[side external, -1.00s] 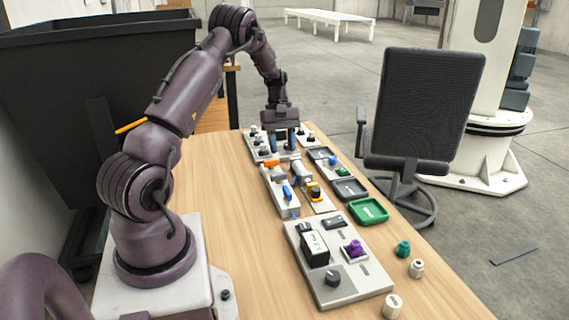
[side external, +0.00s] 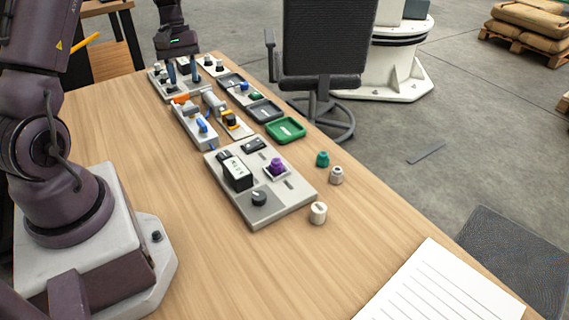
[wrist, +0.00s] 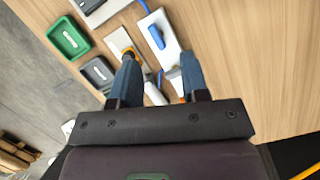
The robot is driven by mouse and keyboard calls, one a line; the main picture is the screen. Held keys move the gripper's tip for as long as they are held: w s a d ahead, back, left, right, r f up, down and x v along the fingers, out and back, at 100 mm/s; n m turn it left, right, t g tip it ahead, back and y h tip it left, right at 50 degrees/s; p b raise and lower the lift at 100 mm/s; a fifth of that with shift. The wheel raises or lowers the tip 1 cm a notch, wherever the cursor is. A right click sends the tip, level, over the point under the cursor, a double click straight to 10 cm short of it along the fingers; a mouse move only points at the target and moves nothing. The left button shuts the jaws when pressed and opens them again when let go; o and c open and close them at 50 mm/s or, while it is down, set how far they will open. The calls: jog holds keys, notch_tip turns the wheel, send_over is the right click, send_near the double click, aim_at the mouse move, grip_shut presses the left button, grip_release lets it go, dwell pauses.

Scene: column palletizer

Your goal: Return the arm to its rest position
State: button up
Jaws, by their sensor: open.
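My gripper (side external: 183,74) hangs at the far end of the wooden table, in front of or over the far grey panel (side external: 158,88) with several knobs. Its two blue fingers are apart with no object held between them. It also shows in the wrist view (wrist: 160,72), fingers spread, pointing over the panels. The upper part of my arm is cut off by the top of the side external view. Whether the fingertips touch the panel cannot be told.
A near panel (side external: 288,203) carries a purple knob (side external: 277,167) and a black dial. A green tray (side external: 285,130), grey trays and a blue-handled block (side external: 192,128) lie between. Loose teal (side external: 322,159) and white caps (side external: 318,213) sit near the edge.

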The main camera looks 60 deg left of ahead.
jog(key=s+d+r+m+t+y, duration=0.1)
jog(key=s+d+r+m+t, duration=0.1)
jog(key=d, duration=0.7)
jog(key=s+d+r+m+t+y, duration=0.1)
jog(key=s+d+r+m+t, duration=0.1)
jog(key=s+d+r+m, duration=0.2)
jog(key=s+d+r+m+t+y, duration=0.1)
jog(key=s+d+r+m+t, duration=0.1)
jog(key=d+r+m, duration=0.6)
jog(key=s+d+r, duration=0.1)
jog(key=d+r, duration=0.1)
jog(key=d, duration=0.5)
jog(key=shift+r, duration=0.3)
jog(key=shift+o, duration=0.4)
